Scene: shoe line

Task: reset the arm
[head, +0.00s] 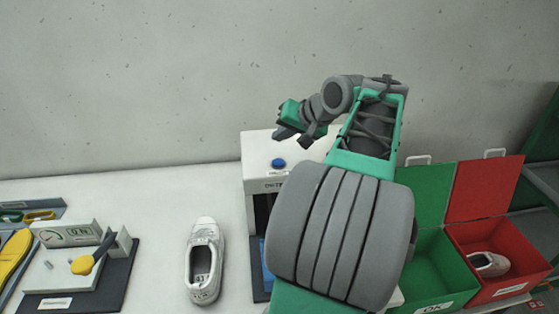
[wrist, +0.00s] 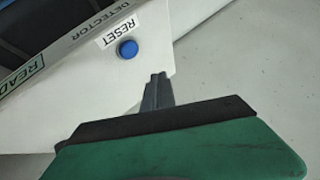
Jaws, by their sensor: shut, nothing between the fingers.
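My gripper (head: 284,131) is raised above the white detector (head: 259,149), with my arm bent in front of it in the head view. In the wrist view my gripper's fingers (wrist: 157,78) are shut with nothing between them. A blue button (wrist: 127,49) labelled RESET is on the detector just left of the fingertips there; the fingers do not cover it. In the head view the blue button (head: 278,163) is below the gripper.
A white shoe (head: 204,262) stands left of the detector. A gauge device (head: 70,236) is farther left. At right are an open green bin (head: 432,265) and an open red bin (head: 510,250) with a shoe (head: 489,264) inside. A plain wall is behind.

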